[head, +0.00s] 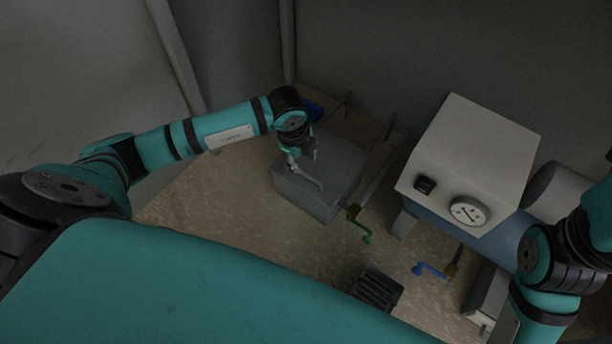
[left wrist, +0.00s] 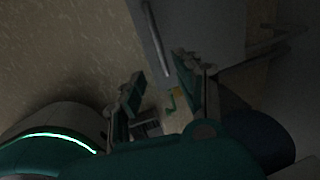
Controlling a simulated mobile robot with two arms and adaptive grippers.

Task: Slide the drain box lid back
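A grey box with a flat grey lid (head: 342,165), which looks like the drain box, stands on the floor in the middle of the head view. The lid appears to cover its top. A thin light bar like a handle (left wrist: 156,36) runs along the box in the left wrist view. My left gripper (head: 304,163) is over the near left part of the lid. In the left wrist view its fingers (left wrist: 160,88) are apart with nothing between them. I cannot tell whether it touches the lid. My right arm shows at the right edge, but its gripper is out of view.
A pale cabinet with a dial (head: 470,172) stands right of the box. A green-handled valve (head: 362,230) sits close to the box's right side, and a blue-handled valve (head: 430,270) is farther right. A dark grate (head: 377,288) lies in front. Walls close off the back.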

